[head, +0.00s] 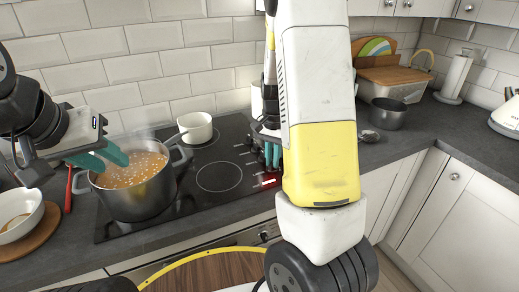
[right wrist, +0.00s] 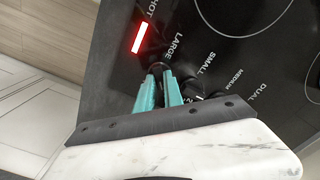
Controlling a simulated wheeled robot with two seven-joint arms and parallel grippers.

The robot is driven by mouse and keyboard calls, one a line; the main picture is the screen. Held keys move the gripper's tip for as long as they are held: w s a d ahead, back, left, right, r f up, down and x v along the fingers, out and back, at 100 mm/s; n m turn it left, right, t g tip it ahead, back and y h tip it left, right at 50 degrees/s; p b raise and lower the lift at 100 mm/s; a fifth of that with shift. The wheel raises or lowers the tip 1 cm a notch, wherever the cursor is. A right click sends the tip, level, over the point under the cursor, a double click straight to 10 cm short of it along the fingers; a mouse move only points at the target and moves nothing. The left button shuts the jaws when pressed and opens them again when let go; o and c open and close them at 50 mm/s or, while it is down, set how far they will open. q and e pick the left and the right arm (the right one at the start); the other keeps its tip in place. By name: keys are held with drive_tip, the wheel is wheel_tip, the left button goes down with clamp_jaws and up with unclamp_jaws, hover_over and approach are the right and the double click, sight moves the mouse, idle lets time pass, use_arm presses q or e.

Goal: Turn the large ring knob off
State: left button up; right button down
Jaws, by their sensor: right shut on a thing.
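The large ring knob (right wrist: 157,66) is a small dark knob beside the LARGE label in the right wrist view, mostly hidden between fingertips. My right gripper (right wrist: 159,80) is shut on it with its teal fingers. In the head view the right gripper's teal fingers (head: 272,154) are at the hob's right side, partly hidden behind my arm. A red HOT light (right wrist: 139,37) glows beside the knob. The black hob (head: 225,205) bears a steaming pot (head: 140,203) of orange soup. My left gripper (head: 112,158) is open above the pot, its teal fingers apart.
A white saucepan (head: 197,131) stands at the back of the hob. A white bowl (head: 18,218) and a red utensil (head: 69,190) lie left of the pot. A grey pot (head: 387,115) stands right. Another knob (right wrist: 190,85) sits close beside my right fingers.

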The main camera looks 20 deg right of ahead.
drive_tip(key=n, duration=0.5)
drive_tip(key=shift+a+n, duration=0.15)
drive_tip(key=shift+n, duration=2.35)
drive_tip(key=c, duration=1.5)
unclamp_jaws()
drive_tip(key=shift+o, duration=0.2)
wheel_tip(320, 180, up, 7)
drive_tip(key=shift+w, duration=0.1)
drive_tip(key=shift+r, duration=0.45)
